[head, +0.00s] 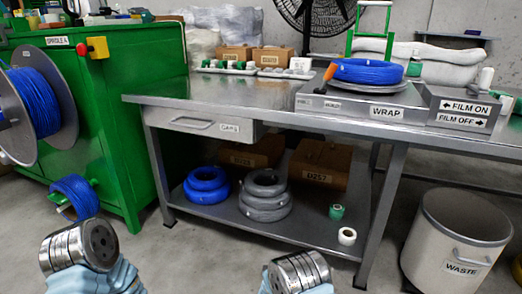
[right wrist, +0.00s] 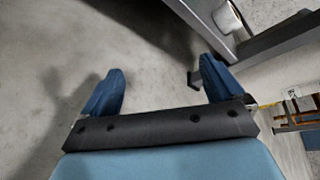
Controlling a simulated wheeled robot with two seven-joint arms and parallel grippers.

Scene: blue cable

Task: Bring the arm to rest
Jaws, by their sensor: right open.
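My right gripper (right wrist: 160,84) shows in the right wrist view with its two blue fingers wide apart. Nothing is between them; grey floor lies behind. In the head view only silver and light-blue parts of my two arms show at the bottom edge, low in front of the bench. My left gripper is not in view. A blue cable coil (head: 368,71) lies on the round plate of the wrap station (head: 345,104) on the bench, well away from my arms.
The steel bench (head: 270,97) has a lower shelf with blue and grey coils (head: 265,194) and cardboard boxes. A waste bin (head: 455,235) stands at the right. A green cabinet (head: 95,110) with a blue cable reel (head: 36,103) stands at the left. Floor before the bench is clear.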

